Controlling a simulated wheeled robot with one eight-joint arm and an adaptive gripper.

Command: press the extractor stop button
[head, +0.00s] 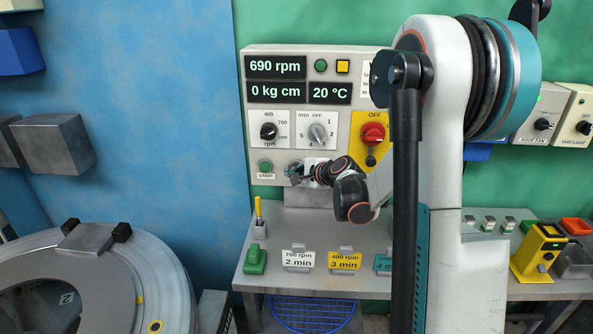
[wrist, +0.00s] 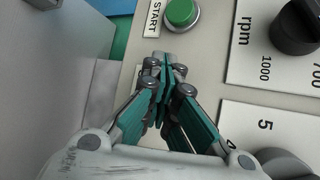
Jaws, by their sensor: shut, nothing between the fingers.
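The grey extractor panel (head: 285,135) stands on the wall behind the bench. Its round green START button (head: 265,166) is at lower left, and it also shows at the top of the wrist view (wrist: 180,12). No stop button can be made out; part of the panel's lower area is hidden behind my gripper and arm. My gripper (head: 294,174) is at the panel's lower part, just right of the START button. In the wrist view its fingertips (wrist: 165,62) are together and empty, below the START button. Whether they touch the panel I cannot tell.
A black rpm knob (head: 268,131), a grey min knob (head: 318,133) and a red OFF switch (head: 373,134) sit above my gripper. On the bench are a yellow-handled lever (head: 258,212) and label cards (head: 298,259). A round drum (head: 150,275) stands at left.

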